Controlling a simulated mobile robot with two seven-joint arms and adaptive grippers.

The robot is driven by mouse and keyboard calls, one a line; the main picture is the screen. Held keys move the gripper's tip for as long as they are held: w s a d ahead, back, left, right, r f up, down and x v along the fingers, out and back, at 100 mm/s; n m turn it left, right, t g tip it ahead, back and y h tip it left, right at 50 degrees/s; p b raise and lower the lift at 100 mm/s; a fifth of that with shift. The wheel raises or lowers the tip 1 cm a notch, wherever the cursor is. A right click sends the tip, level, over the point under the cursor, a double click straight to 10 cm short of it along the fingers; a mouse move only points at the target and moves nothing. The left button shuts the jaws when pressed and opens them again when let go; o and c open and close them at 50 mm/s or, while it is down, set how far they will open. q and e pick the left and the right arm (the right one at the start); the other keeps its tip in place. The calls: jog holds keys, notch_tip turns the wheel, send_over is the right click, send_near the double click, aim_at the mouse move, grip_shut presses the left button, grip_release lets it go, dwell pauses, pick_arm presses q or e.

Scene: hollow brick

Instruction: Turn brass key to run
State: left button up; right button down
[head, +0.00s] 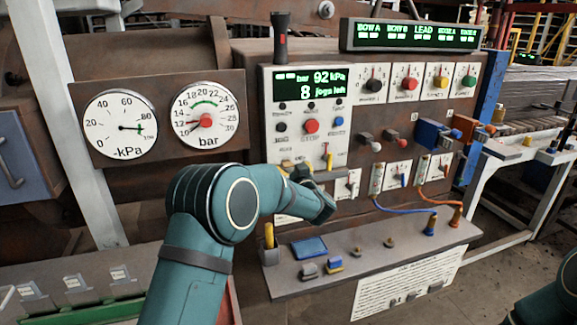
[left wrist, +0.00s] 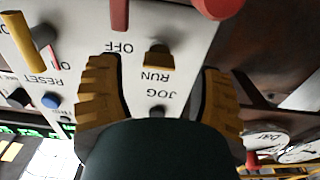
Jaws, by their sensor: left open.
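The brass key (left wrist: 158,56) shows in the left wrist view as a small brass piece on the pale panel, near the labels OFF, RUN and JOG, which appear upside down. My left gripper (left wrist: 158,75) is open, with one ribbed yellow finger on each side of the key and visible gaps to both. Whether a fingertip touches the panel I cannot tell. In the head view my left gripper (head: 299,172) is at the lower part of the control panel (head: 335,88), partly covered by my arm; I cannot make out the key there. My right gripper is out of view.
A red lever (left wrist: 119,14) and another brass-coloured lever (left wrist: 33,45) stick out close to the left gripper. Dials (head: 206,115) are left of the panel. A ledge (head: 365,258) with small items and blue and orange cables lies below.

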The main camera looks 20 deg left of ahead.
aim_at(288, 164)
pick_arm(q)
jog(key=shift+x, duration=1.6)
grip_shut()
